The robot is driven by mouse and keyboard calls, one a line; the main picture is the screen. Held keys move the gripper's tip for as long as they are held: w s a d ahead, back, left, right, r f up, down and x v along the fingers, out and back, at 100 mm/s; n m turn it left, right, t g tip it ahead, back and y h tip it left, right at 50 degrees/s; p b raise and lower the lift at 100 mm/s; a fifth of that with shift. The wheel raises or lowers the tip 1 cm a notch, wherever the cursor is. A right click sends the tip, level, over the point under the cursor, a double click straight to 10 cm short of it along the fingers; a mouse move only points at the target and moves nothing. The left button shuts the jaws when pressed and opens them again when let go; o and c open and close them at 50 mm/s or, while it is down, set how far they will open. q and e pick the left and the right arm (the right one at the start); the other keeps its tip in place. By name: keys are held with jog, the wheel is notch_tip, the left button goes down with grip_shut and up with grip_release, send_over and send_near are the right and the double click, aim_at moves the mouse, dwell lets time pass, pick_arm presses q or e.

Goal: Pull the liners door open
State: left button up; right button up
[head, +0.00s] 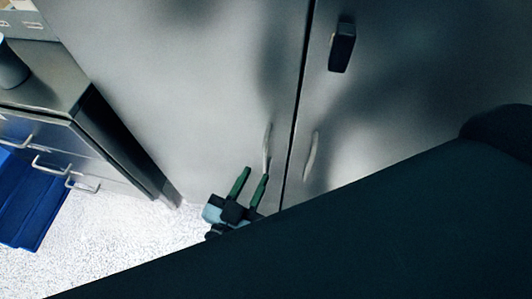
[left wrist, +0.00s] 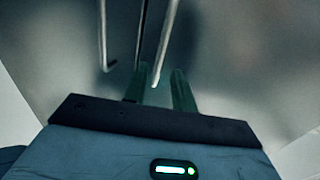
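A tall grey metal cabinet has two doors that meet at a dark vertical seam. Both look closed. The left door (head: 190,90) has a thin curved handle (head: 267,148), and the right door (head: 400,70) has a similar handle (head: 311,156). No label tells which is the liners door. My left gripper (head: 255,178) has its green fingers apart near the lower end of the left door's handle. In the left wrist view, one handle's end (left wrist: 160,65) shows between the open fingers (left wrist: 159,88); contact cannot be told. My right gripper is not in view.
A black box (head: 342,46) is fixed on the right door. A drawer unit (head: 70,140) stands at the left, with a blue bin (head: 30,205) by it. White speckled floor (head: 125,230) lies between. A large dark shape covers the lower right of the head view.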

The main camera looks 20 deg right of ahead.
aim_at(264, 159)
pick_arm(q)
jog(key=x, duration=0.6)
jog(key=shift+w+d, duration=0.25)
jog(key=shift+d, duration=0.05)
grip_shut()
